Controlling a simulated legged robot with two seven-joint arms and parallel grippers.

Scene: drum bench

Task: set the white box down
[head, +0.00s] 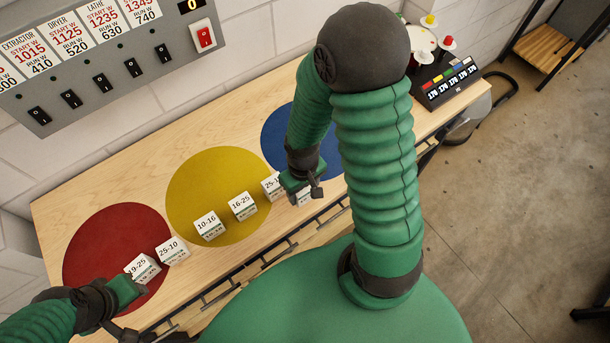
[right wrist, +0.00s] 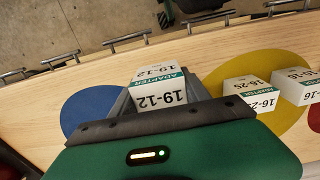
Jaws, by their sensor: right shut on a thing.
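My right gripper (head: 304,191) is low over the front edge of the bench, between the yellow and blue discs. In the right wrist view it is shut on a white box (right wrist: 160,95) marked 19-12, with a green ADAPTER band. In the head view a white box (head: 270,187) shows left of this gripper and more white shows behind its fingers; I cannot tell if both belong to the held box. Its underside is hidden, so contact with the bench is unclear. My left gripper (head: 128,307) is by a box (head: 144,268) on the red disc; its fingers are unclear.
The wooden bench (head: 90,190) carries a red disc (head: 105,235), a yellow disc (head: 205,175) and a blue disc (head: 275,140). White boxes marked 25-10 (head: 172,249), 10-16 (head: 209,226) and 16-25 (head: 242,205) stand along the front. A device with buttons (head: 447,83) is at the right end.

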